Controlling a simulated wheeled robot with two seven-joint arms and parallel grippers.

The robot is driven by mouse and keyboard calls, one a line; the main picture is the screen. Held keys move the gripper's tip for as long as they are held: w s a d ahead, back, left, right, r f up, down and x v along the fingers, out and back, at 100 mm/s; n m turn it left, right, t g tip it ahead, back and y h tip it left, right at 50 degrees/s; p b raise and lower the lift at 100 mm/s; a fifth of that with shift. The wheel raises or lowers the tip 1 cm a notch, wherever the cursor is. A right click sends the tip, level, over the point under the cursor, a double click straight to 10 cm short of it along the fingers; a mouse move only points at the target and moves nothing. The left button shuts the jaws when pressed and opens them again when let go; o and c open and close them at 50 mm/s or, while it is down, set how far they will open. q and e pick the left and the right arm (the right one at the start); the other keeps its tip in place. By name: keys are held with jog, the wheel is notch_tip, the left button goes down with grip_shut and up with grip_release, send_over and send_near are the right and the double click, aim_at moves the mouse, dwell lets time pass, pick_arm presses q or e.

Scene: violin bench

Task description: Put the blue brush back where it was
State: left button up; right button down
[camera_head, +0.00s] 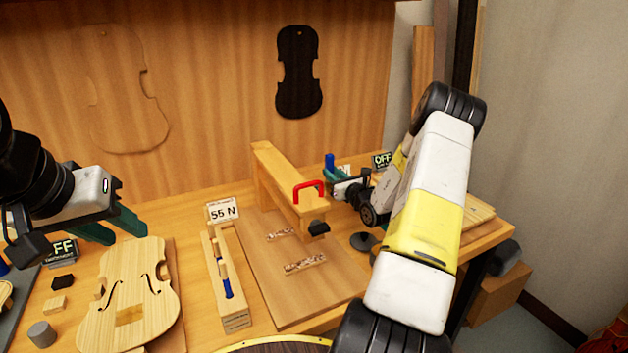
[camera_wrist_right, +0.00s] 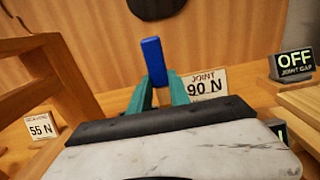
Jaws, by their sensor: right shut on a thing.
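A blue brush (camera_wrist_right: 153,60) stands upright between the teal fingers of my right gripper (camera_wrist_right: 160,94) in the right wrist view. In the head view its blue end (camera_head: 329,161) shows above my right gripper (camera_head: 336,174), behind the wooden clamp frame. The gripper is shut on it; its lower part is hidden. A long wooden holder (camera_head: 236,318) beside the 55 N sign (camera_head: 222,211) has another blue-ended tool (camera_head: 228,288) lying in it. My left gripper (camera_head: 128,238) is open and empty above the violin body's upper end.
A 90 N sign (camera_wrist_right: 205,83) and an OFF sign (camera_wrist_right: 297,64) stand nearby. The violin body (camera_head: 127,290) lies at the left.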

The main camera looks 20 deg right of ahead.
jog(key=shift+s+f, duration=0.1)
jog(key=shift+f, duration=1.6)
jog(key=c, duration=1.2)
grip_release()
jog(key=shift+f, duration=0.15)
jog(key=s+d, duration=0.1)
jog(key=s, duration=1.1)
jog(key=shift+d, duration=0.3)
